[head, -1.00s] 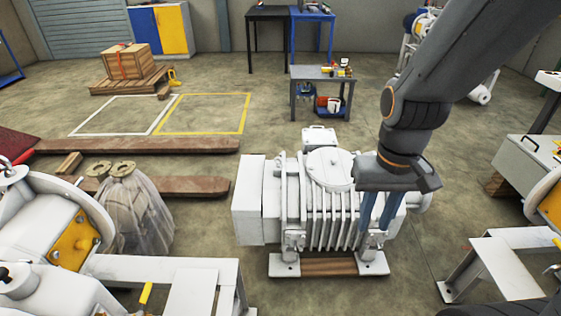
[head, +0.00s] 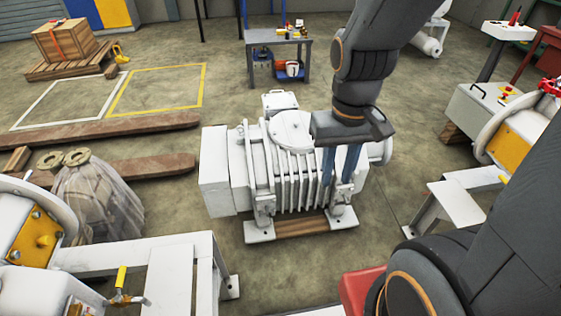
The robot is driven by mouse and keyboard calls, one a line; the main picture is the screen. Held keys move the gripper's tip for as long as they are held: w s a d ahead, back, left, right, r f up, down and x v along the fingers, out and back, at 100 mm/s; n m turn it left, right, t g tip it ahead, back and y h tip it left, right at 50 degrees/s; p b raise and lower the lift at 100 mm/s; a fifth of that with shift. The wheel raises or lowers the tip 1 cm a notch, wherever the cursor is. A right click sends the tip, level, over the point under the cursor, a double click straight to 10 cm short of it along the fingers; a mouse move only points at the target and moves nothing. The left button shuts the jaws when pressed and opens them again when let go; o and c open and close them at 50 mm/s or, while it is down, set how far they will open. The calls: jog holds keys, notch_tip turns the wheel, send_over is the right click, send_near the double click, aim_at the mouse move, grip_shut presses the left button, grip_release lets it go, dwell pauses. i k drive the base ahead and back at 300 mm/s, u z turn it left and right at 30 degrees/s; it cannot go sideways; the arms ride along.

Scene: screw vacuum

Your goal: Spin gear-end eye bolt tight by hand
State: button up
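The white ribbed vacuum pump (head: 291,133) stands on wooden blocks in the middle of the head view. My gripper (head: 338,181) points down at the near right part of the pump, close to its right end. Its two blue fingers are apart, with white pump casing showing between them. I cannot make out the gear-end eye bolt. It may be hidden by the fingers or too small to see, so I cannot tell whether the fingers hold it.
White machine frames stand at the lower left (head: 160,275) and at the right (head: 455,200). A bagged part (head: 95,200) and wooden beams (head: 150,168) lie left of the pump. A small tool table (head: 279,42) stands behind it. Floor is clear in front of the pump.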

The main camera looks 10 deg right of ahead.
aim_at(241, 132)
jog(key=z, duration=0.05)
jog(key=i, duration=1)
jog(key=u, duration=0.1)
